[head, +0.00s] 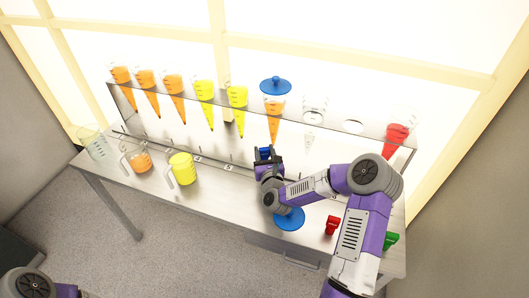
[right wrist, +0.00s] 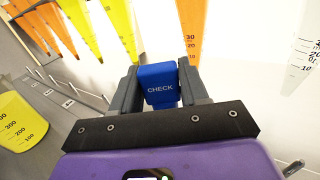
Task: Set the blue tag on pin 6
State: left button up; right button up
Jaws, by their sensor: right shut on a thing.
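The blue tag (head: 264,152), marked CHECK, is between the fingers of my right gripper (head: 266,158). The right wrist view shows the tag (right wrist: 160,85) upright, with its lettered face towards the camera and a finger on each side. The gripper is shut on it, below the orange cone (head: 274,125) that has a blue lid. A numbered rail with small pins (head: 197,161) runs along the back of the table. I cannot make out pin 6; the gripper and tag cover part of the rail. My left gripper is out of view.
The shelf (head: 150,93) holds several cones with orange, yellow and red contents above the rail. Two jugs, orange (head: 140,161) and yellow (head: 183,168), and a clear beaker (head: 95,143) stand at left. A blue disc (head: 290,221), red tag (head: 332,225) and green tag (head: 391,240) lie near my right arm.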

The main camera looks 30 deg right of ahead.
jog(key=shift+f+b, duration=0.4)
jog(key=shift+f, duration=0.25)
jog(key=shift+f, duration=0.65)
dwell(0.4)
jog(key=o, duration=1.1)
jog(key=shift+s, duration=0.1)
